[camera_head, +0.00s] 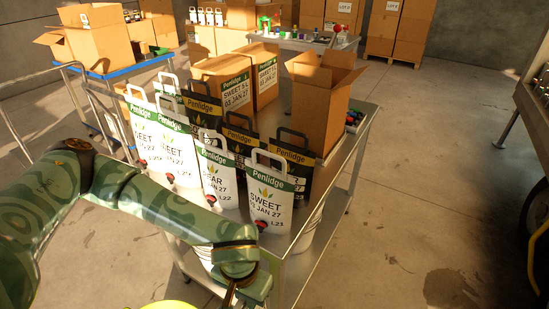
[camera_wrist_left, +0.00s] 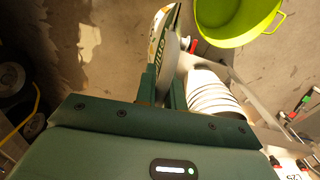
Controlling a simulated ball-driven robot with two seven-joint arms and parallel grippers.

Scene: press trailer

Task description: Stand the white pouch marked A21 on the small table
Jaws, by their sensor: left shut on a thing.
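My left gripper (camera_head: 248,292) is at the bottom of the head view, low beside the near edge of the steel table (camera_head: 312,255). In the left wrist view its fingers (camera_wrist_left: 162,92) are shut on a pale pouch (camera_wrist_left: 165,38), seen nearly edge-on with part of a green print showing. I cannot read its mark, so I cannot tell whether it is A21. The held pouch does not show in the head view. My right gripper is not in view.
A lime-green tub (camera_wrist_left: 235,20) stands on the floor near the held pouch. Stacked white buckets (camera_wrist_left: 212,100) are beside it. Cartons (camera_head: 318,105) crowd the steel table's far part. A blue-topped trolley (camera_head: 125,66) stands behind left. The floor at right is mostly clear.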

